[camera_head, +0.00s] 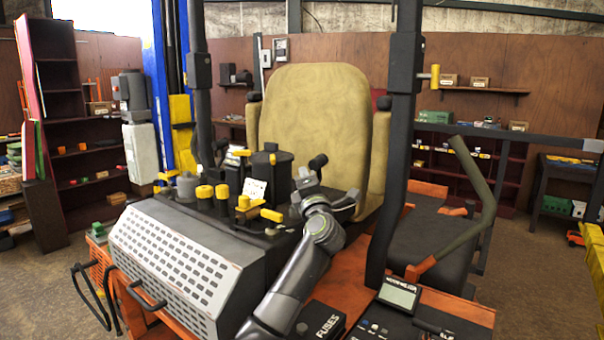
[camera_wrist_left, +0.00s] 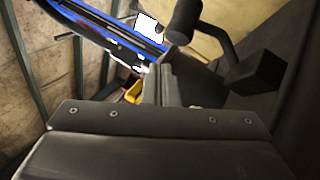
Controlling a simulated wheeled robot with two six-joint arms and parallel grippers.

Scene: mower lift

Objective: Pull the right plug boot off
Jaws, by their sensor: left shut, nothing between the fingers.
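The mower's engine deck (camera_head: 245,226) stands left of centre in the head view, with black, grey and yellow fittings on top. I cannot pick out the right plug boot with certainty among them. Two yellow caps (camera_head: 213,191) and a yellow-handled lever (camera_head: 271,215) stand near its middle. My left gripper (camera_head: 352,200) is at the right end of the deck, in front of the seat, shut and empty. In the left wrist view its fingers (camera_wrist_left: 168,86) are together, with a black knobbed handle (camera_wrist_left: 184,20) beyond them. My right gripper is not in view.
The tan seat (camera_head: 314,125) rises behind the deck between dark upright posts (camera_head: 402,120). A black fuse box (camera_head: 321,321) and a small display (camera_head: 399,293) sit at the front right. A bent lever (camera_head: 474,190) stands right of them. Shelves line the walls.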

